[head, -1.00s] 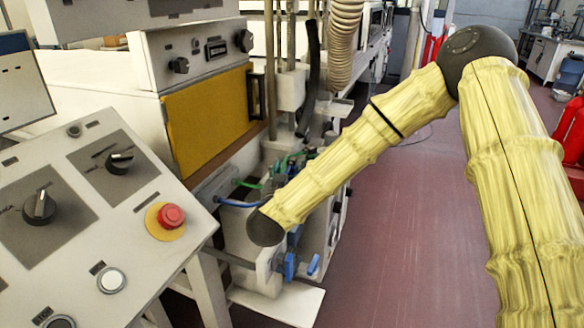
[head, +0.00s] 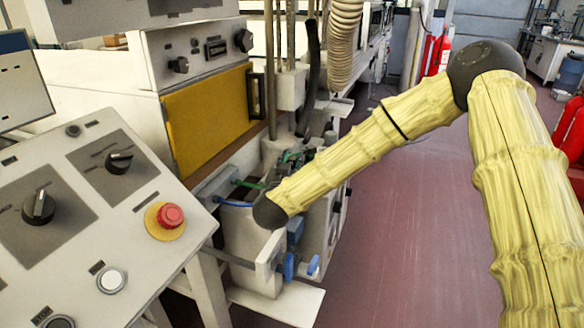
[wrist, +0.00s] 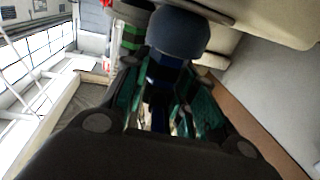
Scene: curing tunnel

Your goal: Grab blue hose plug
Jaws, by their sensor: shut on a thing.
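In the wrist view, the blue hose plug (wrist: 180,35) has a rounded blue head at the top centre, with a darker blue stem running down from it between the fingers. My gripper (wrist: 164,88) is shut on this plug, its dark fingers with green parts on either side of the stem. The exact contact is dark and hard to make out.
A blue hose (head: 234,203) and a green hose (head: 246,184) run beside the white machine. Blue handles (head: 289,266) sit low on its front. A control panel (head: 90,230) with a red button (head: 170,216) stands at the left.

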